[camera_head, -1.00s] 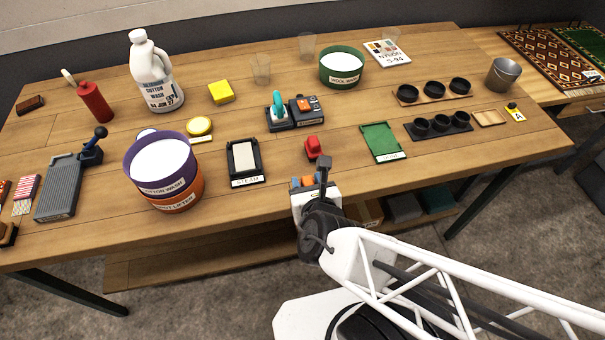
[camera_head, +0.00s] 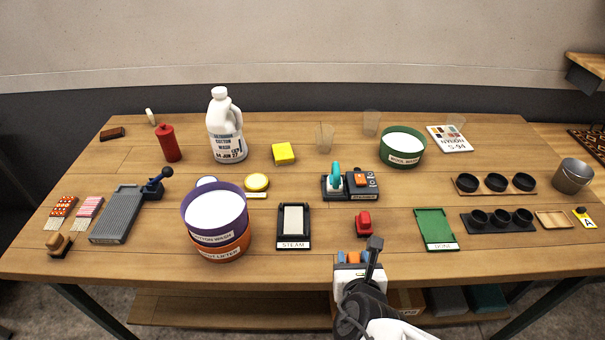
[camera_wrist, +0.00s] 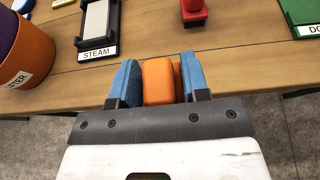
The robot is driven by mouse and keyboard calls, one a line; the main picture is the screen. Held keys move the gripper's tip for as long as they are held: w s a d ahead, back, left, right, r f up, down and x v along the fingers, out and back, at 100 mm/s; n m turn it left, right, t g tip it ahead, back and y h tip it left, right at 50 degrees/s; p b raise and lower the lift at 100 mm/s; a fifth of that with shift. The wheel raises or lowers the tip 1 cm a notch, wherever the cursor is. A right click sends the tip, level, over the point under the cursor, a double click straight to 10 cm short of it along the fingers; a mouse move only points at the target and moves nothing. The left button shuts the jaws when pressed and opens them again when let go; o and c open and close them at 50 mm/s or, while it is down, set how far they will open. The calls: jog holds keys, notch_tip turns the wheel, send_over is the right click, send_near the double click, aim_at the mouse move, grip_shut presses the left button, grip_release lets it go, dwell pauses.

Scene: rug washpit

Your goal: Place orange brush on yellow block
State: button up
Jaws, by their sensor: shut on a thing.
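The orange brush (camera_wrist: 158,80) is held between the blue fingers of my gripper (camera_wrist: 160,82) in the wrist view. Only its rounded orange body shows; I cannot make out bristles. In the head view my gripper (camera_head: 352,258) is at the table's front edge, right of centre, with a bit of orange between its fingers. The yellow block (camera_head: 283,153) lies at the back middle of the table, right of the white jug, well beyond my gripper and to its left. Its top is bare.
A red object (camera_head: 364,222) stands just beyond my gripper. The STEAM tray (camera_head: 294,244) and a purple tub (camera_head: 215,228) are to the left, a green board (camera_head: 436,228) to the right. A teal-handled tool (camera_head: 336,182) stands mid-table, a clear cup (camera_head: 324,138) beside the yellow block.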

jog(key=w+a+r, duration=0.1)
jog(key=w+a, duration=0.3)
jog(key=w, duration=0.6)
jog(key=w+a+r, duration=0.1)
jog(key=w+a, duration=0.3)
jog(key=w, duration=0.6)
jog(key=w+a+r, duration=0.1)
jog(key=w+a, duration=0.3)
jog(key=w, duration=0.6)
jog(key=shift+w+a, duration=0.25)
jog(key=shift+w, duration=0.05)
send_over(283, 150)
jog(key=shift+f, duration=0.8)
jog(key=shift+f, duration=1.75)
jog(key=shift+f, duration=0.15)
